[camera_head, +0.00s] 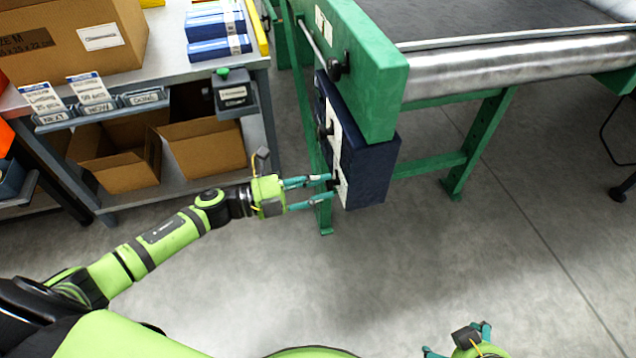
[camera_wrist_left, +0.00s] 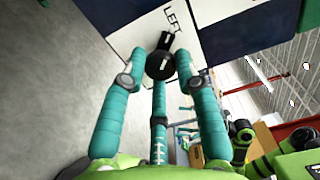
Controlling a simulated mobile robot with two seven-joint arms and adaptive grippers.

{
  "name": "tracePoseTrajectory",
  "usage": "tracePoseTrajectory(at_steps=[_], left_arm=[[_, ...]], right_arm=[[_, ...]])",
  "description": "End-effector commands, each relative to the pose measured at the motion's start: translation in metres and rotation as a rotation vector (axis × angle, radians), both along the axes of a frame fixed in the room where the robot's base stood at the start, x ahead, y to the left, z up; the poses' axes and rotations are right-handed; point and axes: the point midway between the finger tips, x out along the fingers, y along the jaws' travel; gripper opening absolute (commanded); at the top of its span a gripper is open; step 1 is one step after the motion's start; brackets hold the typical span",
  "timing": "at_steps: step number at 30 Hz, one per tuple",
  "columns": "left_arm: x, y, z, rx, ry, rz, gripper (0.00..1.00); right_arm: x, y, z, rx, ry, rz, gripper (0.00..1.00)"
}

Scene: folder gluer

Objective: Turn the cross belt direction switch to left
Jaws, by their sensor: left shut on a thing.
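The cross belt direction switch is a round black knob (camera_wrist_left: 160,64) with a raised bar, on a white panel (camera_wrist_left: 135,35) of the dark blue control box (camera_head: 368,165). In the left wrist view the bar points up the picture, roughly towards the printed word LEFT (camera_wrist_left: 173,15). My left gripper (camera_head: 333,184) is at the box's left face, with its teal fingers shut on the knob. In the head view the fingers hide most of the knob. My right gripper (camera_head: 462,342) shows only partly at the bottom edge, away from the box.
Another black knob (camera_head: 339,67) sits on the frame above. A grey bench (camera_head: 170,75) with cardboard boxes is at the left. The floor below is clear.

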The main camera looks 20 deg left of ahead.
Motion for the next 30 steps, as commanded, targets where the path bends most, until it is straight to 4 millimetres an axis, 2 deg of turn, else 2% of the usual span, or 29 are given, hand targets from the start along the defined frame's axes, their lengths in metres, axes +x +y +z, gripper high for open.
tracePoseTrajectory(at_steps=[1, 8, 9, 10, 22, 26, 30], left_arm=[[0.006, 0.004, 0.005, -0.002, -0.009, 0.016, 0.00], [0.006, 0.004, 0.005, -0.002, -0.009, 0.016, 0.00], [0.006, 0.004, 0.005, -0.002, -0.009, 0.016, 0.43], [0.006, 0.004, 0.005, -0.002, -0.009, 0.016, 0.54], [-0.001, 0.007, 0.001, 0.000, -0.001, 0.008, 0.54], [-0.012, 0.023, 0.000, 0.004, 0.000, 0.009, 0.54], [-0.029, 0.049, 0.000, 0.003, 0.001, 0.010, 0.54]], right_arm=[[0.000, 0.000, 0.000, 0.000, 0.001, 0.000, 0.99], [0.000, 0.000, 0.000, 0.000, 0.000, 0.000, 0.99], [0.000, 0.000, 0.000, 0.000, 0.000, 0.000, 0.99], [0.000, 0.000, 0.000, 0.000, 0.000, 0.000, 0.99], [0.001, 0.001, 0.000, 0.001, -0.003, 0.000, 0.99], [0.001, 0.001, 0.000, 0.001, -0.003, 0.000, 0.99], [0.000, 0.000, 0.000, 0.001, -0.002, 0.000, 0.99]])
